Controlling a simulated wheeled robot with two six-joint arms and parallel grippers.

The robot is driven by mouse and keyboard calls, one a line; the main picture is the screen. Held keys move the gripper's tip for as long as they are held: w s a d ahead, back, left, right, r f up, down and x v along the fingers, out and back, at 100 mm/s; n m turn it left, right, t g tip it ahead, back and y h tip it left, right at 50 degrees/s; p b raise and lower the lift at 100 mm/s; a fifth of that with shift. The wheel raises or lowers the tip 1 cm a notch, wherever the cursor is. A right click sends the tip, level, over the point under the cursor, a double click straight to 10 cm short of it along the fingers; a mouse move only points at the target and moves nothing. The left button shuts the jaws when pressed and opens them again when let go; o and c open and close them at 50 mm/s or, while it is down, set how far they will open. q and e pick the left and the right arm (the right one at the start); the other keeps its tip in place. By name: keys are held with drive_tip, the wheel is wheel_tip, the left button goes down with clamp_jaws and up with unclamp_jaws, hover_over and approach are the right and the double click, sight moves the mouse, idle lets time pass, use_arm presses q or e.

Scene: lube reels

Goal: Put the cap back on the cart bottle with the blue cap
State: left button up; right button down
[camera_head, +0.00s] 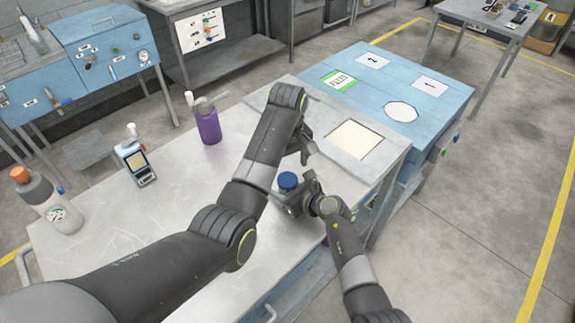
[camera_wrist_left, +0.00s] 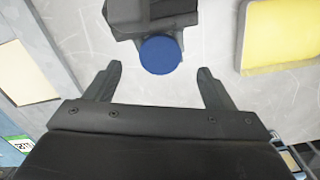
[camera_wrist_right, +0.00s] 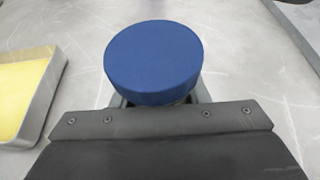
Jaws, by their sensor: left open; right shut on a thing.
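The blue cap (camera_head: 288,180) is at the right gripper, near the front edge of the metal cart top. My right gripper (camera_head: 305,190) is shut on what lies under the cap, seemingly the bottle's neck. In the right wrist view the cap (camera_wrist_right: 153,62) stands above the fingers, with a thin pale part below it. The bottle's body is hidden, and I cannot tell how the cap is seated. My left gripper (camera_head: 303,150) is open and empty. In the left wrist view the cap (camera_wrist_left: 161,55) lies between and slightly beyond its fingertips (camera_wrist_left: 160,82), apart from both.
A purple bottle (camera_head: 208,124), a small device with a display (camera_head: 135,162) and a grey bottle with an orange cap (camera_head: 33,184) stand on the cart. A yellow-lined tray (camera_wrist_right: 25,92) lies near the right gripper. A blue bench (camera_head: 385,85) stands beyond.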

sight(287, 179)
use_arm(q)
drive_tip(key=shift+r+n, duration=1.7)
drive_tip(key=shift+r, duration=0.05)
drive_tip(key=shift+f, duration=4.05)
drive_tip(key=c, duration=1.2)
drive_tip(key=m, duration=0.6)
drive_tip(key=shift+m, duration=0.4)
drive_tip(key=o, duration=1.1)
